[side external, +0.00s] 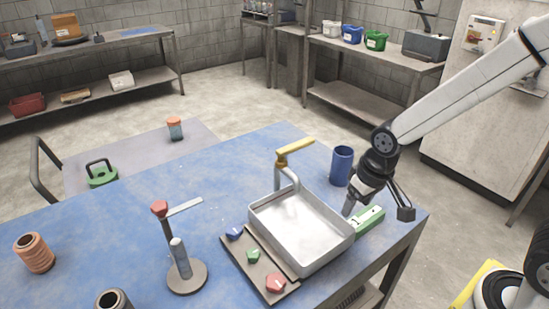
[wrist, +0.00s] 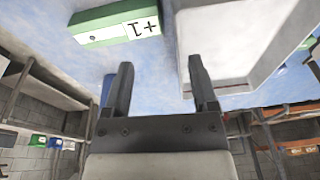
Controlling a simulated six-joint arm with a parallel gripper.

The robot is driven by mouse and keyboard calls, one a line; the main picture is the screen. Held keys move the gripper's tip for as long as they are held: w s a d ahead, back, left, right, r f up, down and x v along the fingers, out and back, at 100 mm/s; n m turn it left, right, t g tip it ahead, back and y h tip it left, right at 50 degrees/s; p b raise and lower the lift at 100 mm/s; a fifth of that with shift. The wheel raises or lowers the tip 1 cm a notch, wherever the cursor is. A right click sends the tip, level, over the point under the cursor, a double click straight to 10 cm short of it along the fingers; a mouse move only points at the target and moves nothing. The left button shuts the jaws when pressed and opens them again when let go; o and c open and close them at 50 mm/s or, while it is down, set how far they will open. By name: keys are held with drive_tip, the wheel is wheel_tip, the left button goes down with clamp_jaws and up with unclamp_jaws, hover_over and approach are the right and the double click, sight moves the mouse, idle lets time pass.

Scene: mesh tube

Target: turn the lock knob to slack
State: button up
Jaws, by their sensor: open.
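A dark plate (side external: 243,262) on the blue table carries a blue knob (side external: 234,233), a green knob (side external: 253,255) and a red knob (side external: 275,283). A separate round-based stand (side external: 187,277) has a red knob (side external: 160,208) on its post. I cannot tell which of these is the lock knob, or its setting. My gripper (side external: 349,209) is low over the table's right part, between the metal basin and a green block (side external: 369,220), away from the knobs. In the wrist view its fingers (wrist: 159,62) are apart with nothing between them.
The metal basin (side external: 349,243) stands between my gripper and the knob plate. A tap with a yellow handle (side external: 296,150) rises behind it. A blue cup (side external: 341,166) is behind my gripper.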

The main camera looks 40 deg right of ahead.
drive_tip(key=shift+m+g, duration=0.5)
drive_tip(key=shift+g, duration=0.1)
drive_tip(key=w+a, duration=0.2)
drive_tip(key=a, duration=0.1)
drive_tip(key=w+a, duration=0.1)
drive_tip(key=a, duration=0.2)
drive_tip(key=w+a+r, duration=0.1)
drive_tip(key=w+a, duration=0.1)
drive_tip(key=a, duration=0.2)
drive_tip(key=shift+w, duration=0.3)
drive_tip(key=m+g, duration=0.1)
hover_over(253, 252)
drive_tip(key=shift+r, duration=0.35)
drive_tip(key=shift+f, duration=3.9)
clamp_jaws()
